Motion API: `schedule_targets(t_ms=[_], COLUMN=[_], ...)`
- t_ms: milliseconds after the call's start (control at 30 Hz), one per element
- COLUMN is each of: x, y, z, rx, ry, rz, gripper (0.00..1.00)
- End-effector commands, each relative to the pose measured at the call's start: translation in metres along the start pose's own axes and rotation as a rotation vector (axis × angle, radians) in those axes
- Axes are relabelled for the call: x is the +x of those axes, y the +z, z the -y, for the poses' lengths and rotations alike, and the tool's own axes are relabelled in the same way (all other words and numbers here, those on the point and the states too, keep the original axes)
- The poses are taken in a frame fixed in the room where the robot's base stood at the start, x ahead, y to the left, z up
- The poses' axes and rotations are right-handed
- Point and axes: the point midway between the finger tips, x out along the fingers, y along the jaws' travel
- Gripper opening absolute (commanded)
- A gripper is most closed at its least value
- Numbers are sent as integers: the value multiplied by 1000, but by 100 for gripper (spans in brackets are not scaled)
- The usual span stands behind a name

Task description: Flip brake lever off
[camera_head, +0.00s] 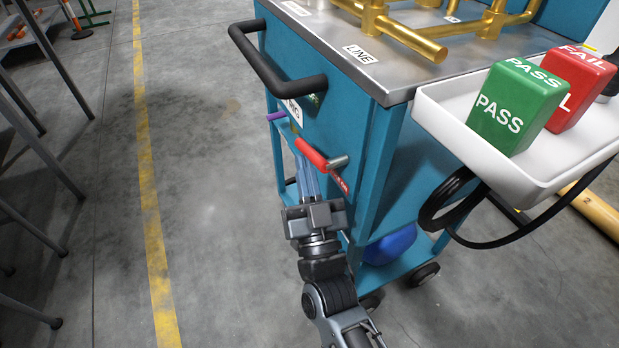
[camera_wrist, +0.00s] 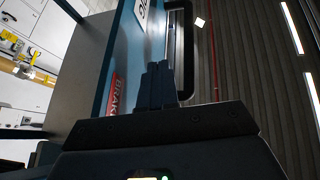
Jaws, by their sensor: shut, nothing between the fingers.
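The brake lever has a red grip (camera_head: 311,153) and a grey pivot (camera_head: 338,162) on the end of the blue cart (camera_head: 350,110). The grip points up and left from the pivot. A red BRAKE label (camera_head: 339,180) is just below the pivot and also shows in the wrist view (camera_wrist: 115,97). My gripper (camera_head: 302,158) is shut and empty, its fingers pointing up with their tips close to the red grip. I cannot tell whether they touch it. The shut fingers (camera_wrist: 157,82) show in the wrist view, where I cannot make out the lever.
A black push handle (camera_head: 275,75) juts from the cart above the lever. A white tray (camera_head: 455,135) with green PASS (camera_head: 510,108) and red FAIL (camera_head: 577,85) blocks hangs at the right. Brass pipes (camera_head: 405,35) stand on the cart top. The floor at left is clear around the yellow line.

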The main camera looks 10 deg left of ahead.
Motion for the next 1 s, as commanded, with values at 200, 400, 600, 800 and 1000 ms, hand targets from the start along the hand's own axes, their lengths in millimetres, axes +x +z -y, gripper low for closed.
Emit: schedule_targets(t_ms=[200,400,600,800,1000], x=[12,18,21,22,22], y=[-4,-6,-8,-8,-8], z=[3,4,4,4,4], rx=[0,1,0,0,0], ry=[-1,0,0,0,0], rz=[0,0,1,0,0], gripper=[0,0,0,0,0])
